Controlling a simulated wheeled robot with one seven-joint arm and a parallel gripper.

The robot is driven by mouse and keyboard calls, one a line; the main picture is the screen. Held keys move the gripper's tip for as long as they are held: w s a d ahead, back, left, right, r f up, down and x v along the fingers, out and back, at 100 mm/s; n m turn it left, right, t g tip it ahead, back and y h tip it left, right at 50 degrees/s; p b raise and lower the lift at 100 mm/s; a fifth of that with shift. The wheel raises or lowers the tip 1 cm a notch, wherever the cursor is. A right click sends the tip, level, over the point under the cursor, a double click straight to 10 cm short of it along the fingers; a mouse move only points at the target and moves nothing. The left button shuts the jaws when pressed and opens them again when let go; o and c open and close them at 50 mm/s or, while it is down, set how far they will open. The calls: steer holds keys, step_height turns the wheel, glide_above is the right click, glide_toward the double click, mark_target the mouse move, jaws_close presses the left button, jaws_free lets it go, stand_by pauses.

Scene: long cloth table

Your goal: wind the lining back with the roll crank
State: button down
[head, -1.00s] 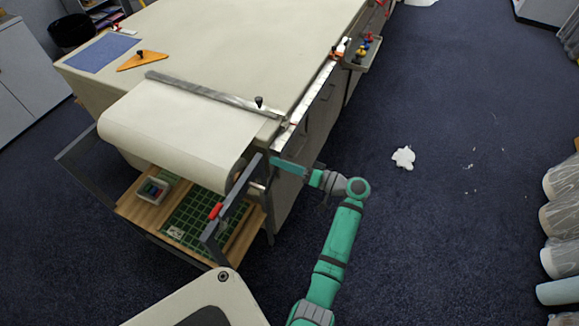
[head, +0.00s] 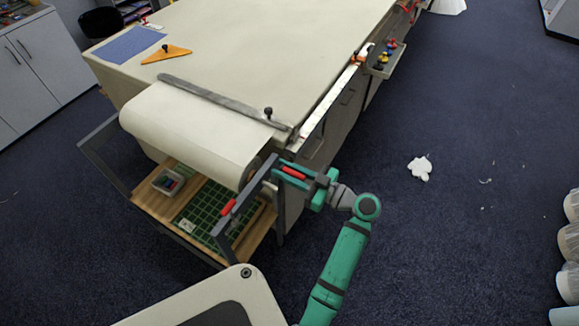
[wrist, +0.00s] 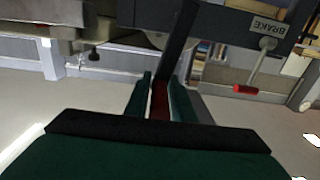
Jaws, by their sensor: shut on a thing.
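The cream lining (head: 195,130) runs off the table end over a roll in a dark grey frame (head: 262,180). My gripper (head: 296,173) is at the right end of the roll, shut on the red grip of the roll crank (head: 293,174). In the wrist view the dark red crank grip (wrist: 160,102) lies between both fingers, with a dark crank arm (wrist: 178,45) beyond it. The brake lever (head: 228,207) has a separate red end on the frame, left of my gripper. The wrist view shows it below a BRAKE label (wrist: 268,27).
A metal bar (head: 215,100) with a black knob lies across the cloth table (head: 290,45). A wooden shelf (head: 150,200) with a green gridded mat (head: 205,210) sits under the roll.

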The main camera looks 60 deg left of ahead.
steer(key=shift+s+d+f, duration=0.1)
steer(key=shift+s+f, duration=0.05)
steer(key=shift+s, duration=0.15)
steer(key=shift+s+d, duration=0.25)
steer(key=shift+s, duration=0.15)
steer(key=shift+r, duration=0.2)
steer(key=c, duration=1.6)
jaws_free()
steer(key=shift+c, duration=0.2)
steer(key=v, duration=1.1)
steer(key=shift+f, duration=0.1)
